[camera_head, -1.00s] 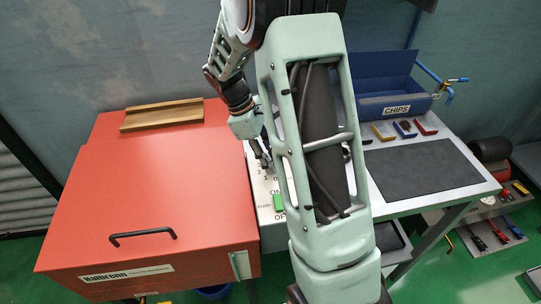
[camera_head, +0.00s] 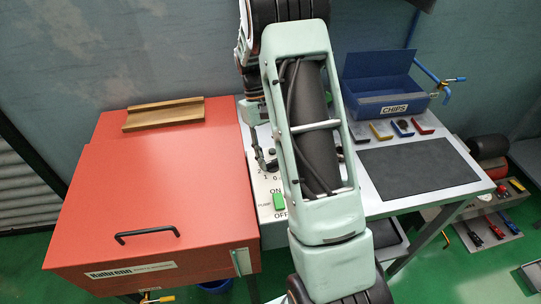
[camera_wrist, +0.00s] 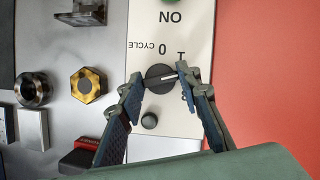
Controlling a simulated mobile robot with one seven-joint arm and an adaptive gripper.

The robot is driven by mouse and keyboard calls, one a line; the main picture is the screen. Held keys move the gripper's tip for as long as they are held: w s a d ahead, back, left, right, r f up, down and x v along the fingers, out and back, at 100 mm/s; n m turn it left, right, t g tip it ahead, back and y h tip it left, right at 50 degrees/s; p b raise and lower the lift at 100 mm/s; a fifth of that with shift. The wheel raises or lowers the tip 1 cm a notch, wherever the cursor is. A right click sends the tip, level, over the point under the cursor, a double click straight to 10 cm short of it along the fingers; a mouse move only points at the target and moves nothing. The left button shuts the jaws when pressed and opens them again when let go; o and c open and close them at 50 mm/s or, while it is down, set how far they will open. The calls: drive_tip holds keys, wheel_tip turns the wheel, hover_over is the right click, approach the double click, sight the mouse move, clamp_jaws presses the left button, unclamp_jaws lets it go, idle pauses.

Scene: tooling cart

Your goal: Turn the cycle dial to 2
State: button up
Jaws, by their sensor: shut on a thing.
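The black cycle dial (camera_wrist: 158,79) is on the white panel strip, below an upside-down 0 and CYCLE label in the wrist view. Its white pointer line points right and slightly up there, below the 1 mark. In the head view my gripper (camera_head: 266,160) is at the panel, and my arm hides much of the dial. The panel's 2, 1 and 0 marks show there beside the gripper.
A small black knob (camera_wrist: 149,121) sits close below the dial. A green ON/OFF switch (camera_head: 279,201) is nearer on the panel. The red machine cover (camera_head: 165,195) is directly left. A blue CHIPS bin (camera_head: 385,85) and dark mat (camera_head: 418,168) lie right.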

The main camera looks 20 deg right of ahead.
drive_tip(key=shift+m, duration=0.6)
drive_tip(key=shift+y, duration=0.3)
drive_tip(key=o, duration=1.2)
drive_tip(key=shift+c, duration=0.2)
drive_tip(key=v, duration=1.2)
